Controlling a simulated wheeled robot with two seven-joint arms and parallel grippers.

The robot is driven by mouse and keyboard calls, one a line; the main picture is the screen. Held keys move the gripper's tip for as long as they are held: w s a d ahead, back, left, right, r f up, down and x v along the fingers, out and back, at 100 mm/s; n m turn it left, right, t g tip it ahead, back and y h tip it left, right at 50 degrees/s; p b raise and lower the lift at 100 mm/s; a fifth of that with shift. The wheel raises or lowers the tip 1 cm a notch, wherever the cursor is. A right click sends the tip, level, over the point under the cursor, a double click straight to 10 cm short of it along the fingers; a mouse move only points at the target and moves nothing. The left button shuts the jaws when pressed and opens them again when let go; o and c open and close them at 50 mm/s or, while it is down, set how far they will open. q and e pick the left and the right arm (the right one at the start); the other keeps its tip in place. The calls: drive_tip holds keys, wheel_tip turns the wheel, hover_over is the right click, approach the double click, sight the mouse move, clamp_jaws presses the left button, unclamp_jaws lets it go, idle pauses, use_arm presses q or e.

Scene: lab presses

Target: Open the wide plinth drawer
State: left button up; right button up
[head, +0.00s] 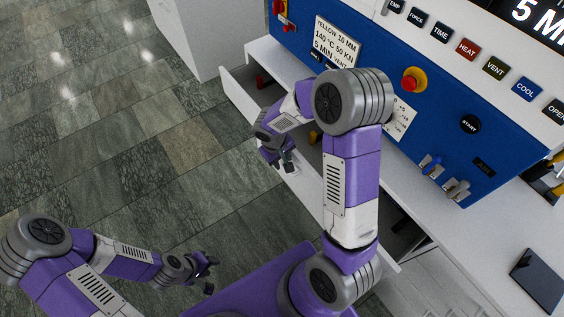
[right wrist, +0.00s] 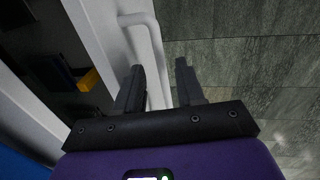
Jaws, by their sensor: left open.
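The wide plinth drawer (head: 240,98) stands pulled out below the blue press panel, with its inside showing. Part of it is hidden behind my right arm. My right gripper (head: 286,164) is at the outer side of the drawer front. In the right wrist view, the white bar handle (right wrist: 155,62) on the drawer front passes between the fingertips of my right gripper (right wrist: 160,75). The fingers are apart, with a gap beside the bar; I cannot tell whether either touches it. My left gripper (head: 208,272) is open and empty above the floor, away from the drawer.
Inside the drawer are a red item (head: 262,81) and a yellow item (head: 314,136). The blue press panel (head: 385,62) carries an emergency button (head: 413,80) and labels. A dark tablet (head: 538,281) lies on the white worktop at right. The tiled floor at left is clear.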

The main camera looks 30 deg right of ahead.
drive_tip(key=shift+d+f, duration=0.15)
drive_tip(key=shift+f, duration=0.45)
clamp_jaws()
